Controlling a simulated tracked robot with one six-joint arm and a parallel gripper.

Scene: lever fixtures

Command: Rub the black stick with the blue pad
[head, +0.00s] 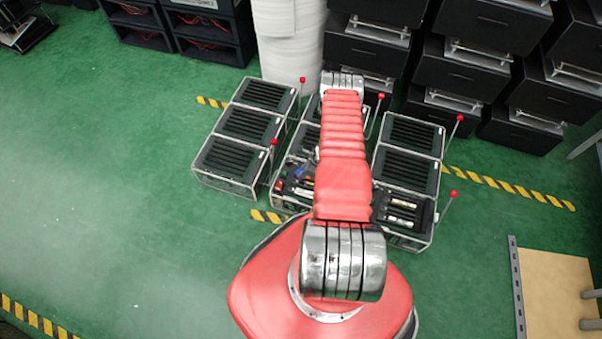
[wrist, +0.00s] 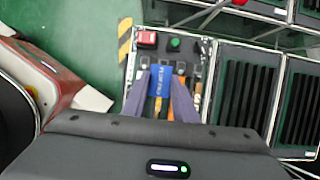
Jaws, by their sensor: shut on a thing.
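My gripper (wrist: 163,88) shows in the wrist view as two grey-purple fingers, closed on the blue pad (wrist: 160,76), which has faint lettering. The fingers and pad are over a tray of the front fixture, with a red block (wrist: 147,39) and a green button (wrist: 174,44) beyond them. In the head view my arm hides most of the gripper. I cannot single out the black stick with certainty; dark bars and pale-labelled items lie in the front right tray (head: 428,228). Whether the pad touches anything below it is not clear.
Clear-sided fixtures with black slatted tops stand in rows, such as the left one (head: 228,160). Thin levers with red knobs (head: 453,194) rise beside them. Black drawer units (head: 365,50) and a white roll (head: 290,40) stand behind. Green floor is free at left.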

